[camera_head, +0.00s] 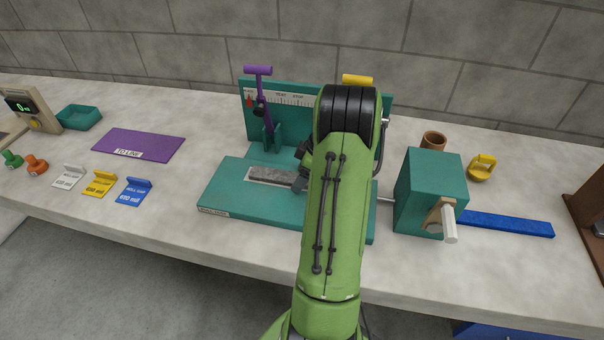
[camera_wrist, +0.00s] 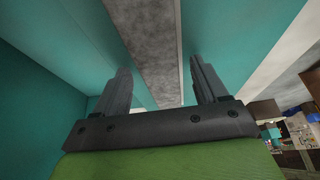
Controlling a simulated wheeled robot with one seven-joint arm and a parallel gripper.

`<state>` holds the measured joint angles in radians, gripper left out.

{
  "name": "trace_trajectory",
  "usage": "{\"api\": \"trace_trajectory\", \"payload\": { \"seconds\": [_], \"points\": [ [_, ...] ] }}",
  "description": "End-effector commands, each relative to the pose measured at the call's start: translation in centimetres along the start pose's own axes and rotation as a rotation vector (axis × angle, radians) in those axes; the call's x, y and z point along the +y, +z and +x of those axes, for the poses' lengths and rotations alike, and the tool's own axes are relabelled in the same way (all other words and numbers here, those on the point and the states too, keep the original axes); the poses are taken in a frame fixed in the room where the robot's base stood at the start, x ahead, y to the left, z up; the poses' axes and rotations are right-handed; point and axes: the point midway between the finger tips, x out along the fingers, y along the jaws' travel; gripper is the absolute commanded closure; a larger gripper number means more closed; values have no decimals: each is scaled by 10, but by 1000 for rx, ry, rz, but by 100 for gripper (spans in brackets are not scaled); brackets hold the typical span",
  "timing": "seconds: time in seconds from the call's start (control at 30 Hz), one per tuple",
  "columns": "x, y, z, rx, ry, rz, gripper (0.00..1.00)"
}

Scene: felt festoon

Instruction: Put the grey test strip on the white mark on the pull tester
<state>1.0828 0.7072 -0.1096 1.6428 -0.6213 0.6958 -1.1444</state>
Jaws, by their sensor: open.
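The grey test strip (camera_head: 270,175) lies on the base of the teal pull tester (camera_head: 225,190), over the white mark (camera_head: 251,180), whose pale edge shows around the strip. In the wrist view the strip (camera_wrist: 152,40) runs between the fingers, with a light band of the mark (camera_wrist: 118,40) beside it. My gripper (camera_wrist: 163,80) is open, one finger on each side of the strip and apart from it. In the head view my arm hides the strip's right end and most of the gripper.
A purple T-handled lever (camera_head: 262,100) stands behind the strip, and a yellow handle (camera_head: 357,79) rises behind my arm. A teal crank box (camera_head: 430,190) is at the right. A purple mat (camera_head: 138,145) and several tags lie at the left, with bare bench between.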

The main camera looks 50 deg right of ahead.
Motion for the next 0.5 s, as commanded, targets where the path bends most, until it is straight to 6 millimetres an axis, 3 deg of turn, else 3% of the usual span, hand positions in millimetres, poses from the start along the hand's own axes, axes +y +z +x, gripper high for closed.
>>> {"api": "trace_trajectory", "payload": {
  "seconds": [0.3,0.5],
  "points": [
    [2,-1,-85,1,8,1,28],
    [1,0,-117,0,4,0,28]
  ]
}}
